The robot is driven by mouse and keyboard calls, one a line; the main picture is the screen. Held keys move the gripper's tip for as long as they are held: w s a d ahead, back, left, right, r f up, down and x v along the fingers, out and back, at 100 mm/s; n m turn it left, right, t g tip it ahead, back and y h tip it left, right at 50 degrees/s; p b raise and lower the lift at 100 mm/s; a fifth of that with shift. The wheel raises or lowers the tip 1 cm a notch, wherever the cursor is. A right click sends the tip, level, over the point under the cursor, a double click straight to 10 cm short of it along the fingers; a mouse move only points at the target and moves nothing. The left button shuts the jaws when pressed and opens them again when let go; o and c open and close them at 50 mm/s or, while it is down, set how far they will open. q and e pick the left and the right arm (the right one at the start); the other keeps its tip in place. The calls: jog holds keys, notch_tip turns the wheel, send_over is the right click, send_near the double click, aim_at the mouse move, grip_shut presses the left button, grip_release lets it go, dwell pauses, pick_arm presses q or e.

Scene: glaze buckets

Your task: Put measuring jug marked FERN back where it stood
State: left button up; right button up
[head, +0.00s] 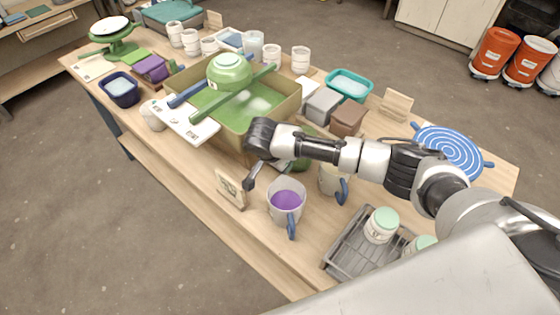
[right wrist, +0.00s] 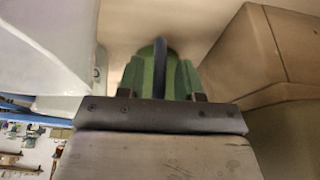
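No FERN lettering can be read in either view. A green thing (right wrist: 146,72) with a dark upright bar, like a jug handle, is straight ahead in the right wrist view. My right gripper's fingers (right wrist: 160,97) stand apart on either side of that bar, with no clear contact. In the head view, a green patch (head: 303,163) shows below my right forearm, beside the tub; the fingers are not clear there. A pale jug with purple glaze (head: 285,203) and a blue handle stands in front. Another pale jug (head: 331,182) is partly behind my arm. My left gripper is out of view.
A tan tub of green glaze (head: 285,108) stands behind my right wrist, with a green bowl (head: 229,72) over it. A wooden sign (head: 230,188) stands near the front edge. A grey rack (head: 345,258) with lidded jars is front right. A blue spiral disc (head: 449,150) lies right.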

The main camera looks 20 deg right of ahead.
jog(key=v, duration=1.2)
jog(key=shift+r+b, duration=0.2)
jog(key=shift+b, duration=0.1)
